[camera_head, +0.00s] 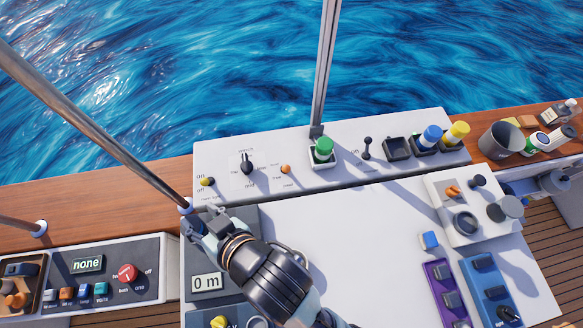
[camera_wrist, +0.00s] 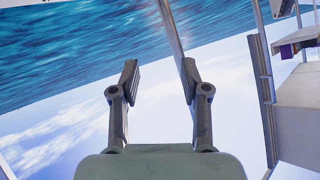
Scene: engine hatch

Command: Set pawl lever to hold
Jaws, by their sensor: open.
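No lever's label reads clearly as pawl in the head view. Two candidates sit on the white back panel (camera_head: 330,178). One is a small black lever (camera_head: 247,163) standing upright on a white plate with tiny labels. The other is a small orange-knobbed lever (camera_head: 285,169) with tiny labels beside it. My gripper (camera_head: 203,220) is in front of the panel's left end, apart from both levers. In the wrist view my gripper (camera_wrist: 160,80) has its two fingers spread with nothing between them. The levers do not show in the wrist view.
A yellow-knobbed on/off switch (camera_head: 207,182) is at the panel's left end. A green button (camera_head: 323,149) and a black lever (camera_head: 367,147) stand farther right. A metal rail (camera_head: 100,130) slants down beside my gripper, and a post (camera_head: 326,65) rises behind the green button.

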